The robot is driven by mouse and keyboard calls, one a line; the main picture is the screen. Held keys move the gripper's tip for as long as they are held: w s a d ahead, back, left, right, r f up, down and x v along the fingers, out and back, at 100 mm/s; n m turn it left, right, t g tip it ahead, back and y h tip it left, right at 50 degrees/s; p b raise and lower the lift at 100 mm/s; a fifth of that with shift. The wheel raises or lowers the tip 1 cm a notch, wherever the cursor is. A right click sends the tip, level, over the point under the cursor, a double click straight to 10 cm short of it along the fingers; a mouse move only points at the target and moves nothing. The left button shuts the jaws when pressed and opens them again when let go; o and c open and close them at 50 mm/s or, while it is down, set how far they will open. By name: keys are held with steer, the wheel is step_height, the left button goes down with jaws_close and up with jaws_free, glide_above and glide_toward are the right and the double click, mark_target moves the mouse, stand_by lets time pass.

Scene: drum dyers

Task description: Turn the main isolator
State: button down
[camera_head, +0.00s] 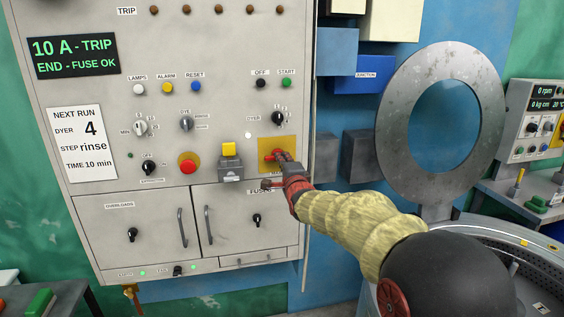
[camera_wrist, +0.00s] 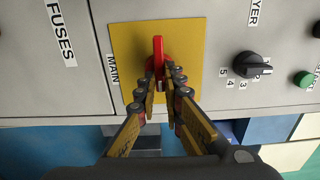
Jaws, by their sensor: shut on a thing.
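The main isolator is a red handle (camera_head: 268,155) on a yellow plate (camera_head: 263,143) at the lower right of the grey control panel. In the wrist view the red handle (camera_wrist: 158,48) stands out in front of the yellow plate (camera_wrist: 130,42), beside a label reading MAIN. My gripper (camera_head: 282,157) reaches it from the right. In the wrist view the gripper's fingers (camera_wrist: 163,82) are shut on the handle, one on each side. The fingers hide the handle's lower part there. In the head view the handle lies roughly level.
Left of the plate are a grey box with a yellow top (camera_head: 230,165) and a red button (camera_head: 188,166). The dyer selector knob (camera_head: 277,117) is just above. Cabinet doors with handles (camera_head: 208,225) are below. A round steel drum door (camera_head: 395,120) stands right.

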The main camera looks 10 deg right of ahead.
steer(key=shift+f, duration=0.1)
steer(key=c, duration=2)
jaws_free()
steer(key=shift+o, duration=0.4)
steer(key=shift+s, duration=0.1)
steer(key=s, duration=1.1)
steer(key=shift+s, duration=0.4)
